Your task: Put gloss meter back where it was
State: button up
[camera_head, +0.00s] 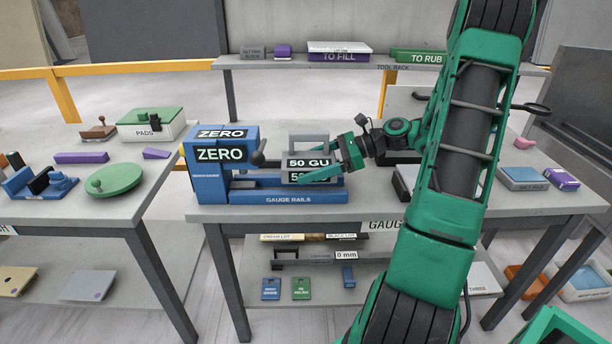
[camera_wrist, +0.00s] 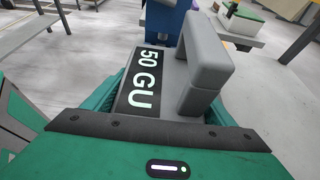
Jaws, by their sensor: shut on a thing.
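The gloss meter (camera_head: 307,162) is a grey block with a grey top handle and a black label reading "50 GU". My gripper (camera_head: 332,172) is shut on it from the right side. The meter is at the blue gauge rails (camera_head: 290,197), just right of the blue block marked "ZERO" (camera_head: 221,154). I cannot tell whether it rests on the rails or is held slightly above them. In the wrist view the meter's body and handle (camera_wrist: 207,65) fill the middle, between the green fingers.
A rear rack (camera_head: 400,67) holds boxes marked "TO FILL" (camera_head: 337,57) and "TO RUB" (camera_head: 418,56). A left table carries a green disc (camera_head: 114,179) and a pads box (camera_head: 150,120). A lower shelf holds small tags.

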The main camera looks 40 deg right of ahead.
jog(key=shift+f, duration=1.4)
jog(key=shift+f, duration=0.1)
jog(key=o, duration=1.6)
jog(key=shift+c, duration=0.2)
jog(key=shift+d, duration=0.15)
jog(key=v, duration=1.2)
